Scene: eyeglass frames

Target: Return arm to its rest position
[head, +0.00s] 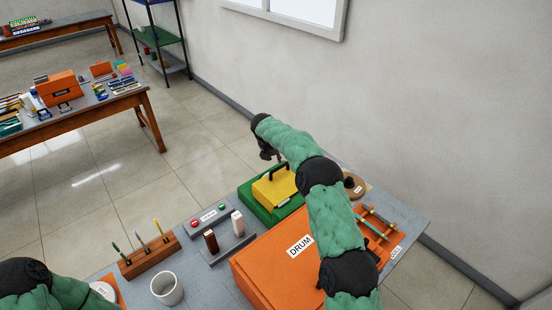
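My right arm, in a green sleeve with black joints, reaches up from the bottom of the head view over the orange drum box. Its dark gripper (268,154) hangs at the far end, above and behind the yellow case with a black handle (272,189). The gripper is small and seen from the side, so its finger opening is unclear. I see nothing held in it. Only a green and black part of my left arm shows at the bottom left corner. My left gripper is outside the picture.
The grey table holds the orange drum box (272,266), a green tray (256,209) under the yellow case, a button panel (209,216), a wooden tool rack (149,256) and a white cup (167,288). A wall stands behind. Another wooden table (135,101) is farther left.

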